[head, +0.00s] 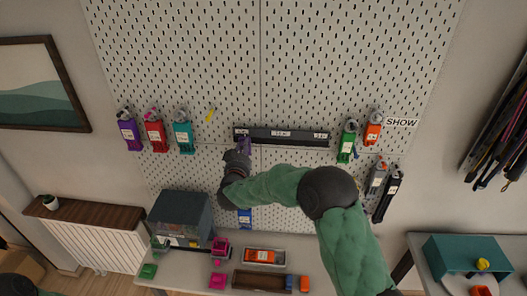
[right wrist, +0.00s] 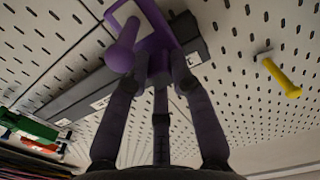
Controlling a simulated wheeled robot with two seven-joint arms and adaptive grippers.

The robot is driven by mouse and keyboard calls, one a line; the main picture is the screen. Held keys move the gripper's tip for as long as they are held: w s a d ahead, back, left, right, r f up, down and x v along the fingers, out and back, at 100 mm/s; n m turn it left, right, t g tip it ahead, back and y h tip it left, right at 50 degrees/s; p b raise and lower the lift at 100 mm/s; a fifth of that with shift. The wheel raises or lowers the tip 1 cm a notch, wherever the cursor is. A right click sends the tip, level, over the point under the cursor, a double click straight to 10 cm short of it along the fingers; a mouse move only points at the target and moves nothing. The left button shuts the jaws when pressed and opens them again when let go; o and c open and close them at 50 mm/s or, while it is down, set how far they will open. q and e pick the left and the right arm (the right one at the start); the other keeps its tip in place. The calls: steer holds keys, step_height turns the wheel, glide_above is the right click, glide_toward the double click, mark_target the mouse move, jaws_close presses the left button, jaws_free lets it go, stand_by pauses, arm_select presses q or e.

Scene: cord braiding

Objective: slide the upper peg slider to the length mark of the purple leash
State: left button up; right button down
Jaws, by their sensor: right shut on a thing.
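A dark rail (head: 300,138) with white length labels is fixed across the middle of the pegboard. The purple peg slider (head: 244,144) sits at the left end of this rail. In the right wrist view the slider (right wrist: 160,38) has a rounded purple peg (right wrist: 122,57) sticking out towards the camera. My right gripper (head: 241,154) is shut on the slider's lower part, and its fingers (right wrist: 158,75) show on both sides of it. The label lettering is too small to read. My left gripper is not in view.
Purple (head: 131,133), red (head: 156,135) and teal (head: 184,137) labelled holders hang left of the rail. Green (head: 347,145) and orange (head: 373,132) ones hang right. A yellow peg (head: 209,116) is above the rail's left end. A cluttered table stands below.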

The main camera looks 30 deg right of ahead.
steer(key=shift+w+a+r, duration=0.45)
steer(key=shift+r, duration=0.15)
steer(key=shift+a, duration=0.1)
steer(key=c, duration=1.3)
jaws_free()
steer(key=shift+o, duration=0.9)
steer(key=shift+w+a, duration=0.1)
steer(key=shift+a, duration=0.15)
steer(key=shift+f, duration=0.25)
steer(key=shift+f, duration=0.1)
